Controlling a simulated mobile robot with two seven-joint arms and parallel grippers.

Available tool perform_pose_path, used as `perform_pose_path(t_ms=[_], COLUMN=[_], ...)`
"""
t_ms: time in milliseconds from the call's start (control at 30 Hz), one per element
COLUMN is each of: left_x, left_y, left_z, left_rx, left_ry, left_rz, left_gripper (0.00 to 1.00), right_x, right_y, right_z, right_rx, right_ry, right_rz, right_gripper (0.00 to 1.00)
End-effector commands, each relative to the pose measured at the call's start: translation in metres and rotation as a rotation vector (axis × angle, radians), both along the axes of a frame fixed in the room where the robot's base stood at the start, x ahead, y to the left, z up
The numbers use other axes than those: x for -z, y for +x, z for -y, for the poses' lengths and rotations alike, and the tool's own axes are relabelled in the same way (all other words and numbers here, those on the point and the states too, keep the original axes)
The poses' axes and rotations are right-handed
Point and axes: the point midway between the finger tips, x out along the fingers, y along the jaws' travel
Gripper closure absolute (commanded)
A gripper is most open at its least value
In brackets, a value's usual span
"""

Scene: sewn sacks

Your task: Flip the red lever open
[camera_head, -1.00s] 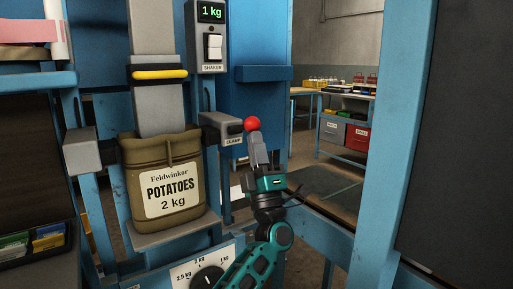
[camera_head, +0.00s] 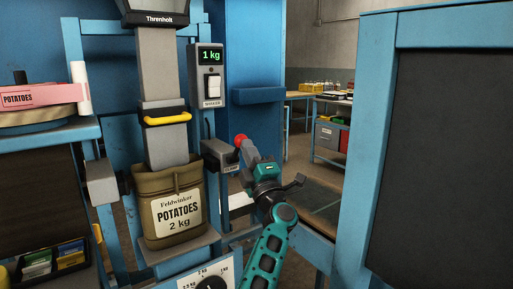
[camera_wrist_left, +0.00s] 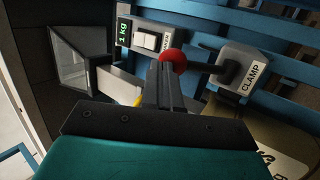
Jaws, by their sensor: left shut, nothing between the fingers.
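The red lever shows as a round red knob (camera_head: 240,139) beside the grey clamp box (camera_head: 215,153), at its upper right in the head view. In the left wrist view the red knob (camera_wrist_left: 173,55) is just beyond my fingertips, left of the box labelled CLAMP (camera_wrist_left: 245,75). The closed fingers (camera_wrist_left: 167,80) also fill the wrist view's middle. My right gripper is not in view.
A brown potato sack (camera_head: 172,203) hangs under the grey spout with the yellow handle (camera_head: 167,118). The shaker switch box (camera_head: 211,77), reading 1 kg, is above the clamp. A blue frame post (camera_head: 365,150) and dark panel stand at right. A dial plate (camera_head: 212,278) is below.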

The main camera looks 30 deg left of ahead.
Motion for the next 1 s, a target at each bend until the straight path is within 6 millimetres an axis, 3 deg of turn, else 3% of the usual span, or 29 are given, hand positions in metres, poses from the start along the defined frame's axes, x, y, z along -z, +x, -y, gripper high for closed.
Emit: perform_pose_path(t_ms=[33, 400, 1000], left_x=[-0.010, -0.033, -0.047], left_y=[0.001, 0.010, 0.021], left_z=[-0.008, -0.036, -0.062], left_rx=[-0.004, -0.003, -0.003], left_ry=[0.003, 0.004, 0.004], left_rz=[-0.002, 0.001, 0.001], left_gripper=[1.00, 1.00, 1.00], right_x=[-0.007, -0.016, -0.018], right_y=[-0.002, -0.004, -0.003], right_z=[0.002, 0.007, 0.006], right_rx=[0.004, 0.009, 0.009], right_ry=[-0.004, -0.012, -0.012], right_rz=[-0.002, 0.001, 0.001], right_gripper=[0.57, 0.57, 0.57])
